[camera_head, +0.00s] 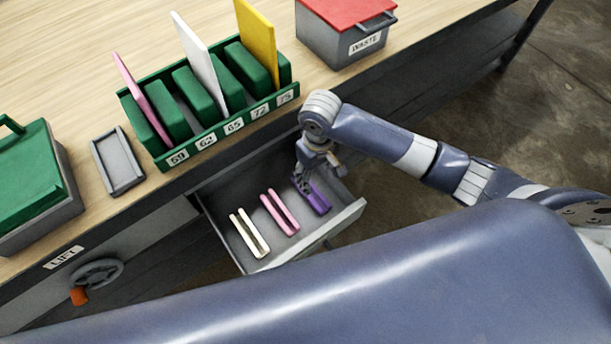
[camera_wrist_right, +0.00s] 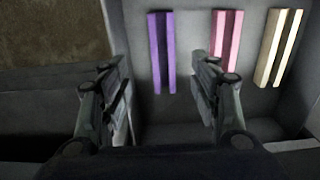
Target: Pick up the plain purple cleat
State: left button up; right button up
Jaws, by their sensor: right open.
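The purple cleat (camera_head: 316,198) lies in the open drawer, at its right end in the head view. In the right wrist view the purple cleat (camera_wrist_right: 162,52) lies ahead of the fingers, between their lines. My right gripper (camera_head: 306,182) reaches down into the drawer over the far end of the cleat and hides part of it. In the right wrist view the right gripper (camera_wrist_right: 158,88) is open, with nothing between its fingers. I cannot make out my left gripper in either view.
A pink cleat (camera_head: 279,214) and a cream cleat (camera_head: 249,233) lie beside it in the drawer (camera_head: 345,222). On the bench stand a green slotted rack (camera_head: 161,160) with coloured plates, a grey tray (camera_head: 119,161), a green-lidded box (camera_head: 32,180) and a red-lidded waste box (camera_head: 335,43).

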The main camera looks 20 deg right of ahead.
aim_at(314, 192)
jog(key=f, duration=0.5)
jog(key=shift+s, duration=0.2)
jog(key=shift+f, duration=0.35)
jog(key=f, duration=0.4)
jog(key=shift+w+a+f, duration=0.15)
jog(key=shift+a+f, duration=0.05)
jog(key=shift+f, duration=0.15)
jog(key=shift+c, duration=0.8)
pick_arm(q)
jog(key=s, duration=0.3)
jog(key=shift+s+f, duration=0.1)
jog(key=shift+f, duration=0.2)
pick_arm(e)
jog(key=c, duration=1)
